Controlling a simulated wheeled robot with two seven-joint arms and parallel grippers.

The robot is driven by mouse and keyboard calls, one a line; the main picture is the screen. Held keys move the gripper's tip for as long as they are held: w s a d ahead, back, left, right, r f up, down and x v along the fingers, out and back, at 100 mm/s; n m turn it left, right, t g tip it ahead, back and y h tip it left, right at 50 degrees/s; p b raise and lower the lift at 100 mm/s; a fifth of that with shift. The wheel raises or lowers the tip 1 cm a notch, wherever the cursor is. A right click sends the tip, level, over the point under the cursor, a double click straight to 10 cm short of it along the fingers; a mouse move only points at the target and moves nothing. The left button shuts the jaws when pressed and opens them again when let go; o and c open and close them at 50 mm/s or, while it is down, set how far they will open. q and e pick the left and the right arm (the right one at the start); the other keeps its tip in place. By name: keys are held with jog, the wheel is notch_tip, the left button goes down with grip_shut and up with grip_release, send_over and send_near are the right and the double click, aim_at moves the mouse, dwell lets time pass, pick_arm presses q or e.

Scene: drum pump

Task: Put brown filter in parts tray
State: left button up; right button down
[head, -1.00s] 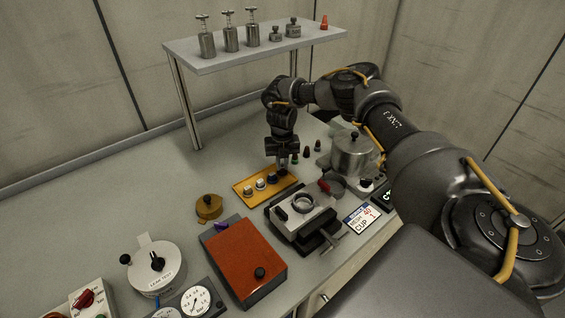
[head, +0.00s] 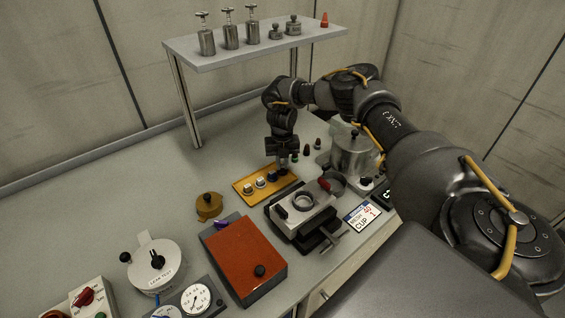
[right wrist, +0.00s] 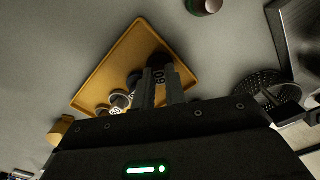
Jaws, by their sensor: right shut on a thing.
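A yellow-orange tray (head: 243,188) lies on the bench and holds a row of small round parts, some white-topped (head: 260,182), some dark. It also shows in the right wrist view (right wrist: 112,62). My right gripper (head: 283,165) points down over the tray's right end. Its fingers (right wrist: 160,76) are shut on a small dark part (right wrist: 158,59) at the tray's corner. The part looks dark brown or black; whether it touches the tray floor I cannot tell. My left gripper is not in view.
Small dark plugs (head: 306,152) stand right of the tray. A clamp fixture (head: 303,206), a brass part (head: 208,206), an orange-red box (head: 244,257) and a metal pot (head: 354,158) surround it. A shelf (head: 255,50) stands behind.

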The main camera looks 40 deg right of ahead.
aim_at(282, 165)
jog(key=shift+f, duration=0.15)
dwell(0.5)
jog(key=c, duration=1)
grip_release()
jog(key=shift+c, duration=0.2)
notch_tip(282, 165, up, 8)
jog(key=p, duration=0.7)
dwell(0.4)
